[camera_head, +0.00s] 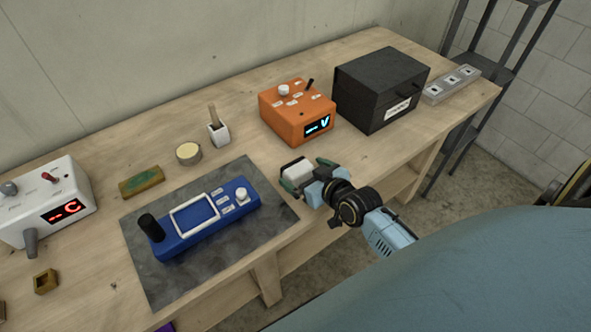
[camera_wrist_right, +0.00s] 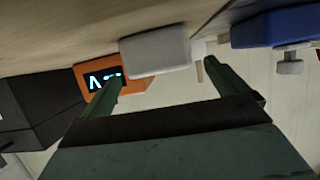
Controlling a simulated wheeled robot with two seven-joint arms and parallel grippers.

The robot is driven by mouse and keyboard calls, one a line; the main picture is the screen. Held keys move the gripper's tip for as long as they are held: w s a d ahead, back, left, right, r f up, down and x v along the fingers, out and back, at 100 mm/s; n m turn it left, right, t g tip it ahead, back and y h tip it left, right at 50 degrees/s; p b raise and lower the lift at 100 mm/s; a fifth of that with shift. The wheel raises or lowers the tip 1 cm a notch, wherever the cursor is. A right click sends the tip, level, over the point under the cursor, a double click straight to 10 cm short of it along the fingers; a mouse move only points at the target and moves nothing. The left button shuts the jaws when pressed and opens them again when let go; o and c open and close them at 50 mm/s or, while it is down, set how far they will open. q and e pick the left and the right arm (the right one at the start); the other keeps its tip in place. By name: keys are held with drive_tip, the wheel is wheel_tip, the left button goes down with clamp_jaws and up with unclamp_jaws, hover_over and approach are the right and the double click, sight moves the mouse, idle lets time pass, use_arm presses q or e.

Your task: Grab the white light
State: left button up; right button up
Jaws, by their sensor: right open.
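A small white block (camera_head: 295,168), which looks like the white light, is on the wooden bench near its front edge, just right of the grey mat. My right gripper (camera_head: 308,174) reaches in from the right and is open at the block, one green finger on either side of it. In the right wrist view the white block (camera_wrist_right: 157,50) shows ahead, between the tips of the open fingers (camera_wrist_right: 162,72). I cannot tell whether either finger touches it. My left gripper is not in view.
The blue device (camera_head: 207,219) lies on the grey mat (camera_head: 165,290). An orange meter box (camera_head: 283,118) and a black box (camera_head: 372,100) stand behind the gripper. A white box (camera_head: 70,190) with a red display is at the left. Bare bench lies between the mat and orange box.

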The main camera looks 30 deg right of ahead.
sight(298, 167)
drive_tip(key=x, duration=0.4)
drive_tip(key=shift+r, duration=0.25)
drive_tip(key=c, duration=1.1)
drive_tip(key=shift+r, duration=0.1)
drive_tip(key=shift+c, duration=0.2)
